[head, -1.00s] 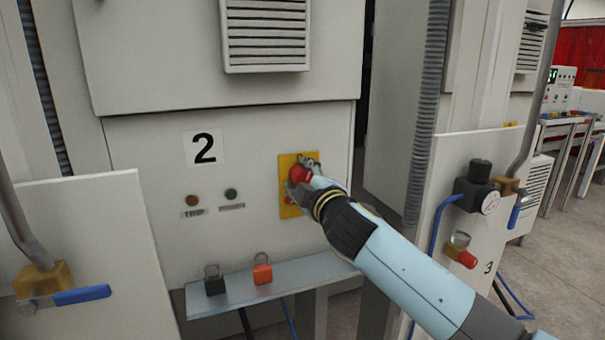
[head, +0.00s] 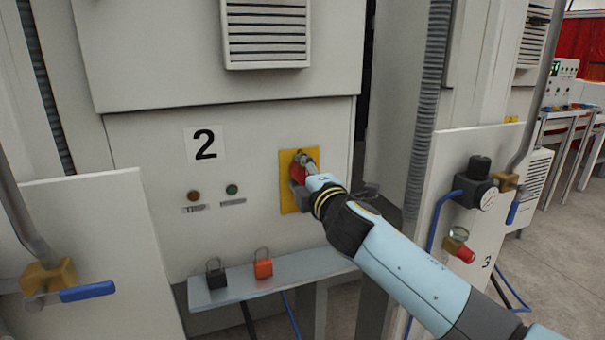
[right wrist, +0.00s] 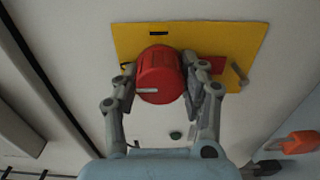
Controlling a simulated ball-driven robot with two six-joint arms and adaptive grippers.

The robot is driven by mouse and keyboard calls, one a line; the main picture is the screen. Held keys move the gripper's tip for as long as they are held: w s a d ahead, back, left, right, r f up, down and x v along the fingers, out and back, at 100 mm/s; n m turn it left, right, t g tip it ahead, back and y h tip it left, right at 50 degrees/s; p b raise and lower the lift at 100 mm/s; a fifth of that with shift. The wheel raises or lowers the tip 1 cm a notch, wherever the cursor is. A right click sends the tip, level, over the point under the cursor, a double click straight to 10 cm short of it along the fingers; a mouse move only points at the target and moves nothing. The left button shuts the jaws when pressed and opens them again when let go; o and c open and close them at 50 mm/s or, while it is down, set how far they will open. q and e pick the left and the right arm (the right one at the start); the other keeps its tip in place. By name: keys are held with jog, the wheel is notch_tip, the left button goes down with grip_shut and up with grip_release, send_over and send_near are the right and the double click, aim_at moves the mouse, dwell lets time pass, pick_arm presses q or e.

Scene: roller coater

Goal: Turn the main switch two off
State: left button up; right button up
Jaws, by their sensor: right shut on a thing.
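The main switch of cabinet two is a red round knob (head: 297,174) on a yellow plate (head: 286,197), right of the number 2 label (head: 205,145). My right gripper (head: 303,168) is at the knob and hides part of it. In the right wrist view, its two fingers (right wrist: 160,88) are closed on opposite sides of the red knob (right wrist: 160,70). A short white mark shows on the knob's face. The yellow plate (right wrist: 220,35) lies behind it, with a black slot and a small grey lever beside the right finger. My left gripper is not in view.
A brown and a green indicator (head: 232,190) sit left of the plate. A panel with a gauge (head: 489,202) and blue hose stands at right, near my arm.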

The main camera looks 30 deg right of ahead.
jog(key=shift+f, duration=0.1)
jog(key=o, duration=1.2)
jog(key=shift+c, duration=0.2)
jog(key=shift+s, duration=0.1)
jog(key=v, duration=1.2)
jog(key=shift+f, duration=0.1)
